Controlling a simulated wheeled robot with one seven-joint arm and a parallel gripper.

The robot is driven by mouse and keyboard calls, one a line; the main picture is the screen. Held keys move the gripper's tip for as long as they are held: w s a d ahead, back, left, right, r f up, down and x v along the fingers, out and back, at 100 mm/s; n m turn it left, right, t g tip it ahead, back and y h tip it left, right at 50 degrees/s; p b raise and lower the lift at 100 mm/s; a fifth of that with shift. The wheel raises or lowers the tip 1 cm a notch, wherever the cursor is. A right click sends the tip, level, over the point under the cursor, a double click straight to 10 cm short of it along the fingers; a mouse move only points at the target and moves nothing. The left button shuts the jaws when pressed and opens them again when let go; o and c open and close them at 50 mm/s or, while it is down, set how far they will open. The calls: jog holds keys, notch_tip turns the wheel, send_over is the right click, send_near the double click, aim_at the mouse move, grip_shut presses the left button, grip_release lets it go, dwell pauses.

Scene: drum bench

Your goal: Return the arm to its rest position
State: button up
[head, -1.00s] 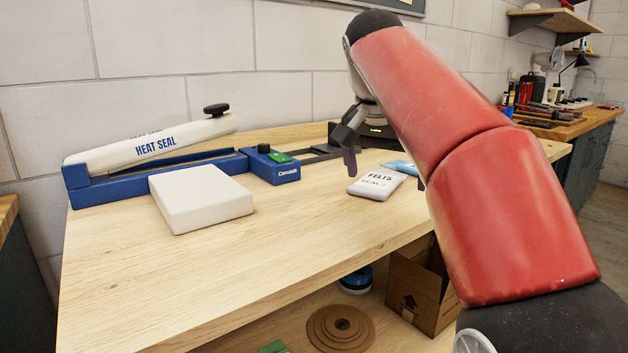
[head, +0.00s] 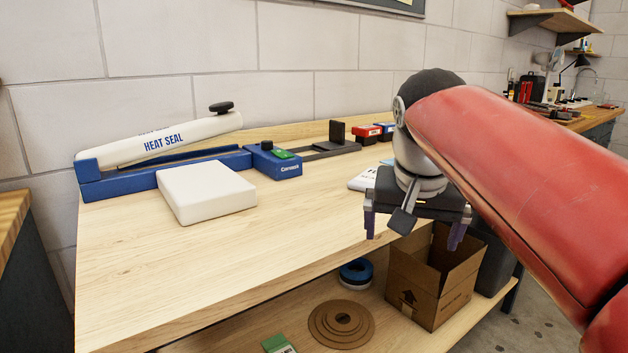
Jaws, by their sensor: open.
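My gripper (head: 413,238) hangs in front of the bench's right front edge, at the end of my red arm. Its two fingers are spread wide apart and nothing shows between them. The wooden bench top (head: 270,230) lies to its left and behind it. A white packet (head: 362,181) with dark print lies on the bench just left of my gripper, mostly hidden behind it.
A blue heat sealer (head: 120,184) with a raised white arm stands at the back left. A white block (head: 206,192) lies before it. An open cardboard box (head: 433,277), brown discs (head: 341,325) and a blue-white roll (head: 356,272) sit on the lower shelf.

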jog(key=s+d+f+n+t+y, duration=0.1)
jog(key=s+f+n, duration=0.2)
jog(key=s+f, duration=1.2)
notch_tip(320, 180, down, 4)
jog(key=shift+f, duration=0.15)
dwell(0.8)
